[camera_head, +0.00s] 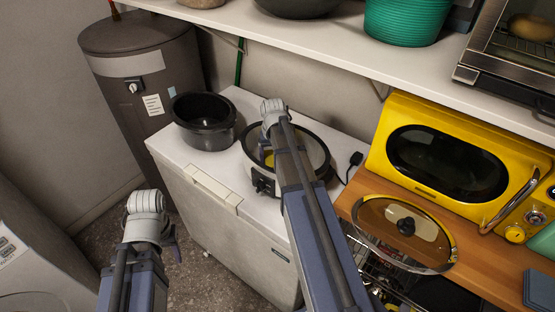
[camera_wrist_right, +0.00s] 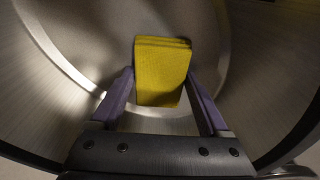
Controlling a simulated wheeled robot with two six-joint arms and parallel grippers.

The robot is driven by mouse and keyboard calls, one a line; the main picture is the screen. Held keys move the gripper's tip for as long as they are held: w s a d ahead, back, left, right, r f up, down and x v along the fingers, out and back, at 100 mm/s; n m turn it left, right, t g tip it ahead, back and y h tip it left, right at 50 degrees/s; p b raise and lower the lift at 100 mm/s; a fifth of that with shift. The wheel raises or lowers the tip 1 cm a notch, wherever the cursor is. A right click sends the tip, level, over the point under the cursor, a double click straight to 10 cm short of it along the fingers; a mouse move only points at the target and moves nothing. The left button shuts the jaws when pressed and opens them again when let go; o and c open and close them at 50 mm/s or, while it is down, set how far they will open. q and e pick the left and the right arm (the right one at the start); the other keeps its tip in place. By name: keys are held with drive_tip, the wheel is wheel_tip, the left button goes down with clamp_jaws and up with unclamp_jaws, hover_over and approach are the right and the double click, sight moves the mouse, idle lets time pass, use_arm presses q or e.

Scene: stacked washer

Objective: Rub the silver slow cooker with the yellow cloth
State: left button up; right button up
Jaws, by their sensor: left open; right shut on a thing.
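The silver slow cooker (camera_head: 316,148) stands on the white chest, with a black rim and a dark control knob at its front. My right arm reaches over it and hides part of its inside. In the right wrist view, its brushed metal interior (camera_wrist_right: 240,60) surrounds my right gripper (camera_wrist_right: 158,100). That gripper is shut on the folded yellow cloth (camera_wrist_right: 162,68), which is inside the cooker, close to the metal wall; I cannot tell if it touches. A bit of yellow also shows in the head view (camera_head: 269,159). My left gripper (camera_head: 172,240) is low at the left, open, away from the cooker.
A black pot (camera_head: 203,138) stands left of the cooker on the white chest (camera_head: 180,160). A glass lid (camera_head: 385,222) lies on the wooden counter, below the yellow microwave (camera_head: 440,155). A white shelf (camera_head: 350,45) overhangs the back. A dark cylindrical tank (camera_head: 140,75) stands at left.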

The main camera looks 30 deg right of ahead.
drive_tip(key=shift+w+a, duration=0.25)
drive_tip(key=shift+w, duration=0.4)
drive_tip(key=shift+r, duration=0.15)
wheel_tip(320, 180, up, 6)
drive_tip(key=p, duration=0.6)
wheel_tip(320, 180, up, 3)
drive_tip(key=p, duration=0.3)
idle(0.3)
